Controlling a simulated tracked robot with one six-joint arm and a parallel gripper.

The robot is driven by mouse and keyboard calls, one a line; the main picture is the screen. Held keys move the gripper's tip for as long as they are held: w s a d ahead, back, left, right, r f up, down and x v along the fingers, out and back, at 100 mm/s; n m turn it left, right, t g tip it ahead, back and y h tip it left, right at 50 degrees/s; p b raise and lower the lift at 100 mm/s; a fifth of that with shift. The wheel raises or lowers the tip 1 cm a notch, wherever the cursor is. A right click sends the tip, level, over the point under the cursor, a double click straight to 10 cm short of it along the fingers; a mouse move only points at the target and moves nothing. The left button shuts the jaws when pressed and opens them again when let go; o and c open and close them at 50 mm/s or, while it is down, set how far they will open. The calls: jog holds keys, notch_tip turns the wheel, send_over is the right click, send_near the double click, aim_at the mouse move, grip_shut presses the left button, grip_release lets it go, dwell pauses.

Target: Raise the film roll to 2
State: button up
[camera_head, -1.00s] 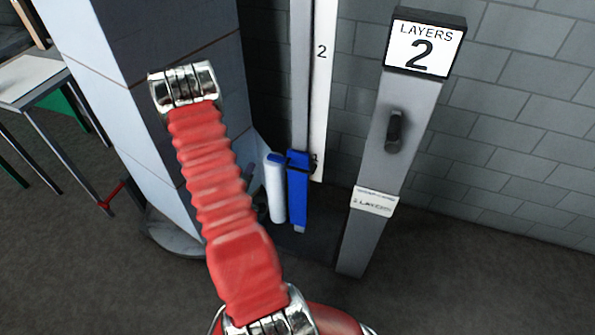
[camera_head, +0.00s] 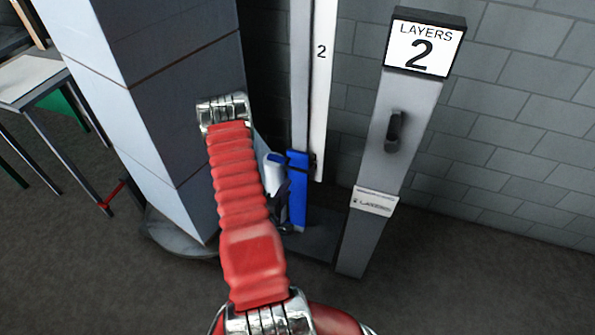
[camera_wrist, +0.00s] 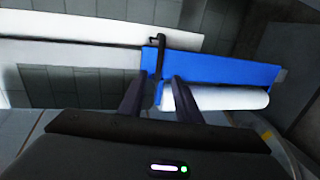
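The white film roll (camera_head: 272,170) stands upright beside a blue carriage (camera_head: 299,190) on a tall pale post, low down. My gripper (camera_head: 281,188) is dark and partly hidden behind my red arm, in front of the roll and carriage. In the wrist view, the blue carriage (camera_wrist: 225,69) and white roll (camera_wrist: 225,99) lie sideways. A thin black handle (camera_wrist: 160,58) stands out from the carriage. The fingers of my gripper (camera_wrist: 159,80) are apart, one on each side of the handle. Contact cannot be told. The 2 mark (camera_head: 321,52) is on the white strip, well above the carriage.
A grey pillar (camera_head: 391,150) with a black knob and a "LAYERS 2" sign (camera_head: 424,47) stands at right. A large pale and dark column (camera_head: 165,90) rises at left on a round base. A brick wall is behind. Open floor lies at front right.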

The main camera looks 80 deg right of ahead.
aim_at(298, 170)
jog(key=x, duration=1.3)
jog(key=shift+d+f, duration=0.1)
jog(key=shift+d, duration=0.15)
jog(key=shift+c, duration=0.4)
grip_shut()
jog(key=shift+a+f, duration=0.1)
jog(key=shift+a, duration=0.1)
